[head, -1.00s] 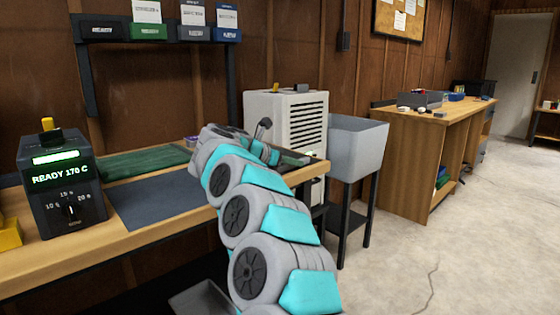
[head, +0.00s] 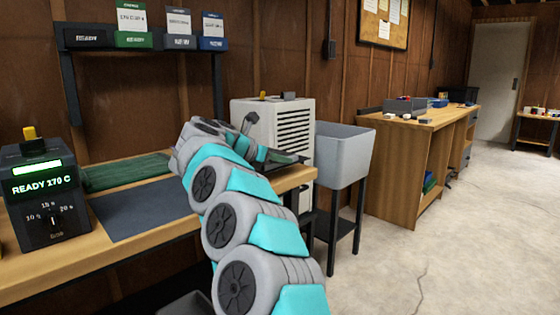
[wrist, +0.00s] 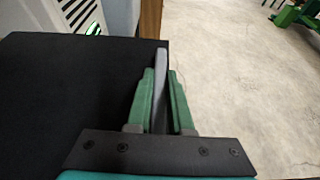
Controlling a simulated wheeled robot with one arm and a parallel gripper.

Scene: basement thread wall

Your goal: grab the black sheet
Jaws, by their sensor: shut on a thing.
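The black sheet (wrist: 70,95) fills the left of the wrist view as a wide, flat, dark panel. My gripper (wrist: 161,74) has two green fingers shut on the sheet's right edge, which shows as a thin grey strip between them. In the head view, a dark piece of the sheet (head: 286,158) shows near the right end of the wooden bench. My arm hides most of the gripper there. I cannot tell in that view whether the sheet touches the bench.
The bench (head: 60,262) carries a heater box (head: 48,195) reading READY 170 C, a dark grey mat (head: 135,208) and a green mat (head: 125,172). A white vented cabinet (head: 270,125) and a grey sink (head: 343,153) stand beyond its right end.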

